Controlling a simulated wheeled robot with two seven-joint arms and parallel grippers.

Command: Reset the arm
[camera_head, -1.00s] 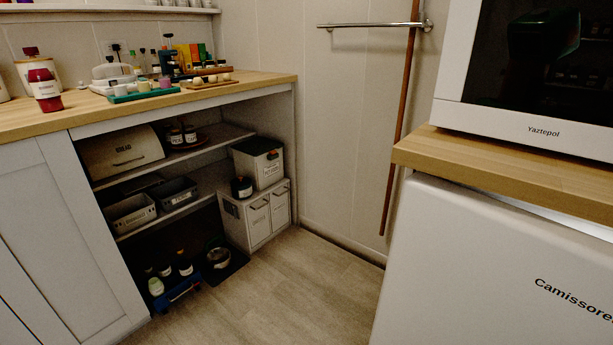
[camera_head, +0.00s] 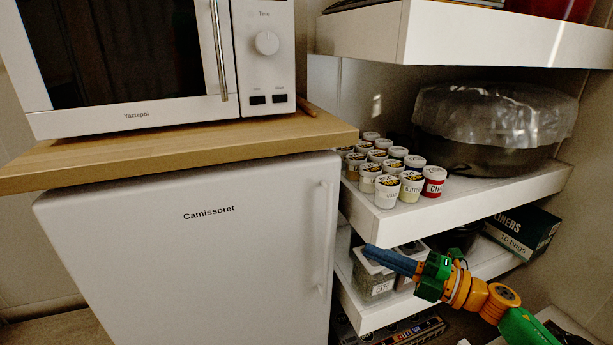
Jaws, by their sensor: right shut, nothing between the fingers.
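My right gripper (camera_head: 388,258) comes in from the lower right on my orange and green arm. Its blue fingers are together, with nothing between them. They point left, in front of the lower white shelf, and cover part of a clear container (camera_head: 374,280) labelled oats. I cannot tell whether they touch it. My left gripper is not in view.
A white fridge (camera_head: 190,255) with a wooden top (camera_head: 180,150) and a microwave (camera_head: 150,60) stands at left. On the white middle shelf (camera_head: 450,205) are several small labelled jars (camera_head: 388,185) and a covered bowl (camera_head: 490,125). A liners box (camera_head: 525,232) is below.

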